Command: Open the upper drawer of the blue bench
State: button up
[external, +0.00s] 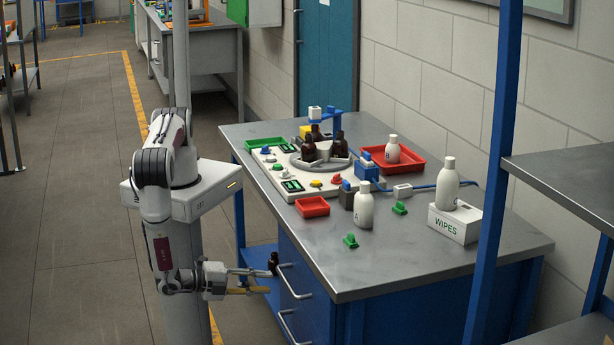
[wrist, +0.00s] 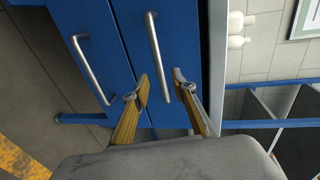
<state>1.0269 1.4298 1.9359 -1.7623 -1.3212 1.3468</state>
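The blue bench (external: 390,312) has two stacked drawers with silver bar handles. The upper drawer (wrist: 173,28) looks shut, flush with the lower drawer front (wrist: 95,28). Its handle (external: 291,283) is just right of my gripper (external: 270,281) in the external view. In the wrist view the upper handle (wrist: 155,50) runs down between the two spread fingertips of my gripper (wrist: 161,86). My gripper is open and holds nothing. Whether a finger touches the handle cannot be told. The lower handle (wrist: 90,68) lies left of the fingers in the wrist view.
The bench top (external: 410,262) carries white bottles, a red tray (external: 407,172), a wipes box (external: 453,224) and a device with amber bottles. A small dark bottle (external: 273,262) shows beside my fingers. Blue shelf posts (external: 494,170) stand at right. Floor left of the bench is clear.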

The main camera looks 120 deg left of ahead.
aim_at(284, 285)
jog(key=shift+w+a, duration=0.1)
jog(key=shift+x, duration=3.75)
jog(key=shift+f, duration=0.15)
grip_shut()
